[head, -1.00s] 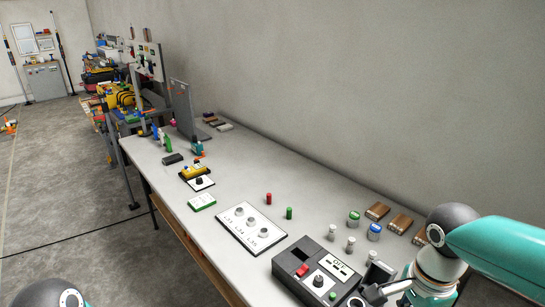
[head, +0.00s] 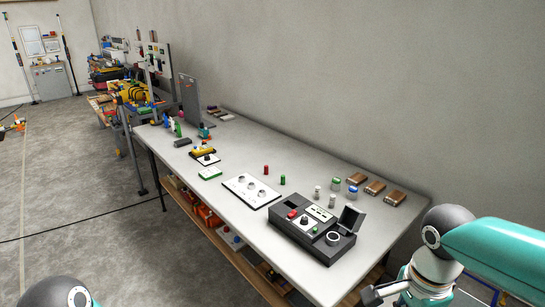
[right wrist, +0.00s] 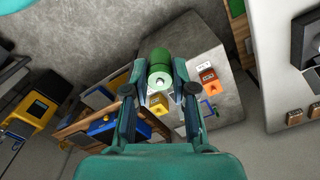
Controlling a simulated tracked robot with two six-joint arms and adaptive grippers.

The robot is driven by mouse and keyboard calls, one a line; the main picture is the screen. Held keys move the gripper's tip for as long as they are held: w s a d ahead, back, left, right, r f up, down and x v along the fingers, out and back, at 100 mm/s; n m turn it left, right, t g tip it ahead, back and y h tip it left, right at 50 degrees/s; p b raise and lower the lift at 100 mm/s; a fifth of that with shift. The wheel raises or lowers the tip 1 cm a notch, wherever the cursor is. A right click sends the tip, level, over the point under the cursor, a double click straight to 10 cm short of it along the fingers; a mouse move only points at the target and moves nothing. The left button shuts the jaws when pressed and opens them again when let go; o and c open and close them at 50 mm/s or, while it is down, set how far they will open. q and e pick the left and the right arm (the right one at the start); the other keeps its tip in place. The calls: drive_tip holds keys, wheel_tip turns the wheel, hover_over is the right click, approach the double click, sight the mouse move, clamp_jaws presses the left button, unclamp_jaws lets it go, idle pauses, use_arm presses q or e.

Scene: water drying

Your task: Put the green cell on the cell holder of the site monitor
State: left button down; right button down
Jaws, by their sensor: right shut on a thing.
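The site monitor (head: 290,229) is a dark box on the table with a red button, a knob, a green button and a small label panel. A round, white-rimmed socket (head: 333,238), which looks like the cell holder, sits at its right end beside a raised lid (head: 351,218). My right gripper (head: 385,294) is off the table's front edge, right of and below the monitor in the head view. In the right wrist view it is shut on the green cell (right wrist: 158,57), whose pale ringed end shows. The cell cannot be made out in the head view. My left gripper is out of view.
Behind the monitor stand a small red cylinder (head: 266,170), a green one (head: 283,180), pale cylinders (head: 318,192), green- and blue-topped jars (head: 352,190) and brown blocks (head: 374,188). A white plate with knobs (head: 251,190) lies left. A lower shelf (head: 222,236) holds clutter.

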drive_tip(key=f, duration=0.1)
drive_tip(key=s+f, duration=0.1)
drive_tip(key=shift+a+f, duration=0.3)
drive_tip(key=w+a+f+n, duration=0.2)
drive_tip(key=w+f+n, duration=0.3)
drive_tip(key=f+n, duration=0.3)
drive_tip(key=w+a+f+n, duration=0.2)
drive_tip(key=w+f+n, duration=0.4)
drive_tip(key=f+n, duration=0.2)
drive_tip(key=shift+w+a+f, duration=0.1)
